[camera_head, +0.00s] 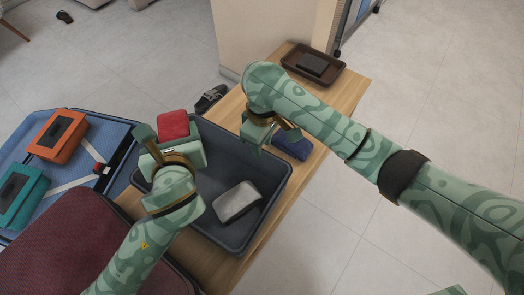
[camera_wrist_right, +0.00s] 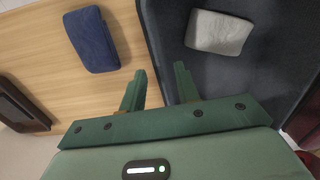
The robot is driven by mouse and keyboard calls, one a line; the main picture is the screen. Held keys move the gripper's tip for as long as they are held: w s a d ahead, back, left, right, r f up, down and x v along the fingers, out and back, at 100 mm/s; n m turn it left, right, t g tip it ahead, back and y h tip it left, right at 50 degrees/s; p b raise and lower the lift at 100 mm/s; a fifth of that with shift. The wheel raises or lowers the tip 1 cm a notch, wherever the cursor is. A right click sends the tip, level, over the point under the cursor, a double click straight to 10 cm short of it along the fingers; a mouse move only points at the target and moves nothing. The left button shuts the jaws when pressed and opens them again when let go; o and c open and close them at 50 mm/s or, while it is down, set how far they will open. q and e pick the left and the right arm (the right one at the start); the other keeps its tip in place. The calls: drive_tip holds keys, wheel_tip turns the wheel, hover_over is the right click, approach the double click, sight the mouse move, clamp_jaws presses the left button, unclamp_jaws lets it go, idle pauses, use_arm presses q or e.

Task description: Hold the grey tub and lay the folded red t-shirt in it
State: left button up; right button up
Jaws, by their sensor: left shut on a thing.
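The dark grey tub (camera_head: 279,187) stands on the wooden bench, with a folded light grey cloth (camera_head: 237,202) inside. My left gripper (camera_head: 168,138) is shut on the folded red t-shirt (camera_head: 173,125) at the tub's far left corner. Its fingers partly hide the shirt, and I cannot tell its height above the rim. My right gripper (camera_head: 266,140) is at the tub's right rim. In the right wrist view its fingers (camera_wrist_right: 159,88) are apart, one on each side of the tub's rim (camera_wrist_right: 148,45); the light grey cloth (camera_wrist_right: 218,33) shows inside.
A folded navy cloth (camera_head: 292,145) lies on the bench (camera_head: 350,84) beside my right gripper. A brown tray (camera_head: 329,79) with a dark item is at the bench's far end. Left is an open blue suitcase (camera_head: 92,128) with orange and teal packs; a maroon case (camera_head: 60,240) is nearer.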

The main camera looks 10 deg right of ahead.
hover_over(262, 171)
drive_tip(key=f, duration=0.6)
drive_tip(key=shift+w+f, duration=0.25)
drive_tip(key=shift+w, duration=0.1)
clamp_jaws()
